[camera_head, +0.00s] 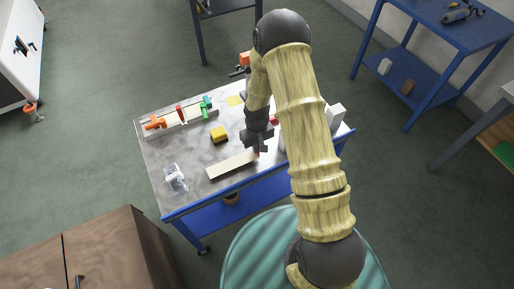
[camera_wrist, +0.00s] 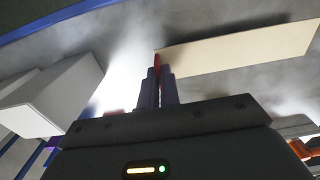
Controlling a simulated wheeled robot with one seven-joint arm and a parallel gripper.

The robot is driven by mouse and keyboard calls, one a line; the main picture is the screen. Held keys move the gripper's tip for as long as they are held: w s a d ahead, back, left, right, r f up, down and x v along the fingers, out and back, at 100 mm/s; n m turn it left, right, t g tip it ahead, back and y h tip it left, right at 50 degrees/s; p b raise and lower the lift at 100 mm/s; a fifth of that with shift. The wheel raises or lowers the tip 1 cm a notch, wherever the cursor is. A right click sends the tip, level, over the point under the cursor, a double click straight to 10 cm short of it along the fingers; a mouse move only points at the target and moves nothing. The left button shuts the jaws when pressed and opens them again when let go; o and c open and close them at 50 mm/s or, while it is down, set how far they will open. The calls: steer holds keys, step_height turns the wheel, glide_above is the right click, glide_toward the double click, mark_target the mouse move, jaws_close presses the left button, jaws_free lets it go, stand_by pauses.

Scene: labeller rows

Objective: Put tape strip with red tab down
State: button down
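My gripper (camera_head: 257,145) is low over the right half of the metal-topped table. In the wrist view its two dark fingers (camera_wrist: 160,87) are close together with a thin red piece between them, which looks like the red tab (camera_wrist: 157,60). How much tape hangs from the tab cannot be seen. A long pale beige strip (camera_head: 231,164) lies on the table at the gripper's front left. It also shows in the wrist view (camera_wrist: 240,48), its near end beside the red tab. I cannot tell whether the tab touches it.
The table (camera_head: 160,153) also bears a rack with orange, red and green tools (camera_head: 180,118), a yellow block (camera_head: 219,134), a clear container (camera_head: 175,179) and a yellow sheet (camera_head: 235,100). A white box (camera_wrist: 55,92) stands left of the fingers in the wrist view.

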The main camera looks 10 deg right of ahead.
steer(key=shift+f, duration=0.65)
steer(key=shift+f, duration=0.1)
steer(key=shift+f, duration=0.3)
steer(key=c, duration=1.6)
jaws_free()
steer(key=shift+d, duration=0.1)
steer(key=shift+r, duration=0.1)
step_height(320, 180, up, 13)
steer(key=shift+f, duration=0.2)
